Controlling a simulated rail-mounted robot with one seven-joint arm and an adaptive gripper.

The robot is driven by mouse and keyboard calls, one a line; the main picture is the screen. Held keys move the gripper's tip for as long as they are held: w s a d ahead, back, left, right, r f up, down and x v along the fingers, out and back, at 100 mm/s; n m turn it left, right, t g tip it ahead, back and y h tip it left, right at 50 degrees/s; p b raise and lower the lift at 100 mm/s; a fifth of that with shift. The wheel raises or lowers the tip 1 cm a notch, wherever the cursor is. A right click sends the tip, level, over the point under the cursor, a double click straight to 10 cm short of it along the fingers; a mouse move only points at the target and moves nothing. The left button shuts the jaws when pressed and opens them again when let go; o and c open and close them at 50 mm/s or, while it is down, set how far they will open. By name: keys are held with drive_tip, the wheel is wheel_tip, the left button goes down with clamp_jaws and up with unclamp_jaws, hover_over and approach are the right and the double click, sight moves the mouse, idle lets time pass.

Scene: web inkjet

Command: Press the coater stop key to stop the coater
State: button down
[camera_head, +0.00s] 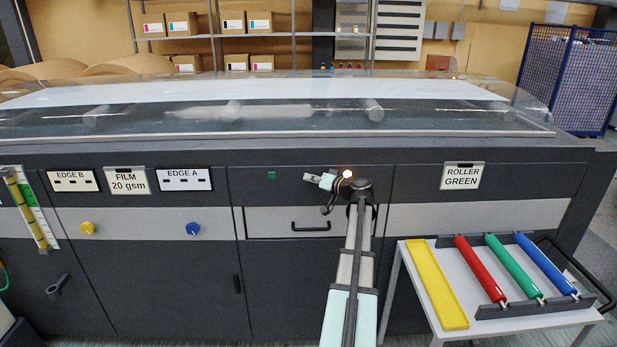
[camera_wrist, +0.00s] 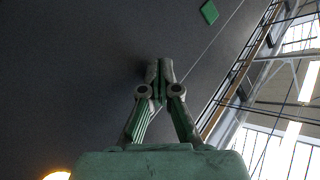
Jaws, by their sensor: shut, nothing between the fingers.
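The machine's dark front panel (camera_head: 240,183) carries a small green square key (camera_head: 271,175), which also shows in the wrist view (camera_wrist: 209,12) at the top. No label on it is readable, and I cannot tell whether it is the coater stop key. No other key marked as stop shows; my arm and gripper cover part of the panel to its right. My gripper (camera_head: 308,177) is shut and empty, pointing left, to the right of the green key and apart from it. In the wrist view the fingertips (camera_wrist: 160,65) meet in front of the dark panel; contact is unclear.
A lit amber lamp (camera_head: 347,173) shows beside my wrist. A drawer handle (camera_head: 310,227) sits below my gripper. Yellow (camera_head: 88,229) and blue (camera_head: 193,228) knobs are at the left. A white cart (camera_head: 405,268) with a yellow tray (camera_head: 436,284) and coloured rollers stands right.

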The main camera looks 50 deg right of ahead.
drive_tip(key=shift+s+a+b, duration=0.55)
drive_tip(key=shift+a, duration=0.1)
drive_tip(key=s+a+b, duration=0.1)
drive_tip(key=a, duration=0.1)
drive_tip(key=s+a+b, duration=0.1)
drive_tip(key=s+a, duration=0.1)
idle(0.7)
idle(0.7)
